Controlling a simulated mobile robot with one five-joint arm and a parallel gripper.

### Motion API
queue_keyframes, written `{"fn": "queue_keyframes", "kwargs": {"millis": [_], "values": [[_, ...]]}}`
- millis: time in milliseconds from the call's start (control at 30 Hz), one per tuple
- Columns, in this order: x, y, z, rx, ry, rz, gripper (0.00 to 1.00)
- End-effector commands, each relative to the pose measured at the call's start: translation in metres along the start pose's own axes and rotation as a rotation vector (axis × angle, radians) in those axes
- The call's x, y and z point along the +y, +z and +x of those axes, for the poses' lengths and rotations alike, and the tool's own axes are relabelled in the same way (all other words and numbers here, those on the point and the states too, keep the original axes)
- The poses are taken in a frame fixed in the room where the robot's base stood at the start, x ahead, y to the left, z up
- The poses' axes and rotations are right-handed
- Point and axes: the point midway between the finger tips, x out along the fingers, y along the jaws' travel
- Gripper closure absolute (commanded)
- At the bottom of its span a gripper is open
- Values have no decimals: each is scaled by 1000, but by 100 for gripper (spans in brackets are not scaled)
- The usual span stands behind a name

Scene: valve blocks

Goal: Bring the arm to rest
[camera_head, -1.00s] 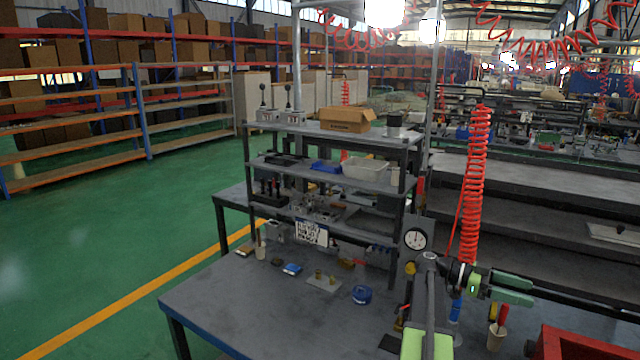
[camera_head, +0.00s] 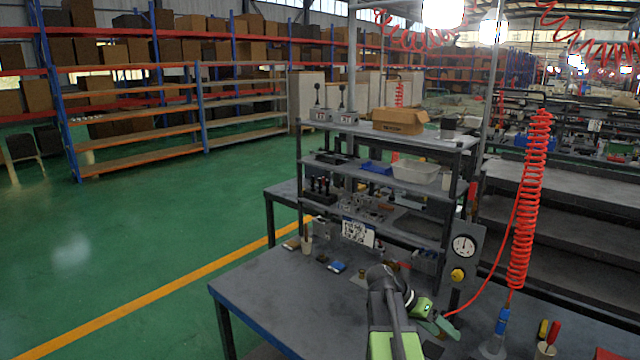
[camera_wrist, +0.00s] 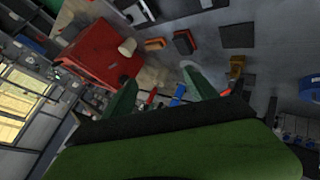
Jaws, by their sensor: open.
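My gripper (camera_head: 443,325) is in the lower middle of the head view, over the workbench (camera_head: 270,285), its green fingers pointing to the right. In the wrist view my gripper (camera_wrist: 158,88) shows two green fingers spread apart with nothing held between them. My arm rises from the bottom edge of the head view and bends at a dark joint. The arm hides part of the bench top and some items on it.
A shelf rack (camera_head: 380,185) stands at the back of the bench, with a gauge panel (camera_head: 463,247) beside it. A red coiled hose (camera_head: 530,200) hangs to the right. A red bin (camera_wrist: 102,55) shows in the wrist view. Green floor (camera_head: 150,240) is open at left.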

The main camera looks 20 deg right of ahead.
Motion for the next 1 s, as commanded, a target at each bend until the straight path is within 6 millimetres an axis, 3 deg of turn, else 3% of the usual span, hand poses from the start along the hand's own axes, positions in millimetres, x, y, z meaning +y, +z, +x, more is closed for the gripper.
{"fn": "queue_keyframes", "kwargs": {"millis": [33, 100, 200, 300, 500, 700, 733, 1000], "values": [[-25, 29, -24, -12, -89, -111, 34], [-58, 70, -56, -31, -216, -278, 34], [-97, 131, -104, -44, -394, -510, 34], [-122, 188, -148, -44, -549, -713, 34], [-142, 279, -217, -23, -789, -1014, 34], [-145, 355, -268, 7, -980, -1242, 34], [-157, 361, -252, 3, -971, -1234, 34], [-194, 398, -194, -18, -950, -1237, 34]]}}
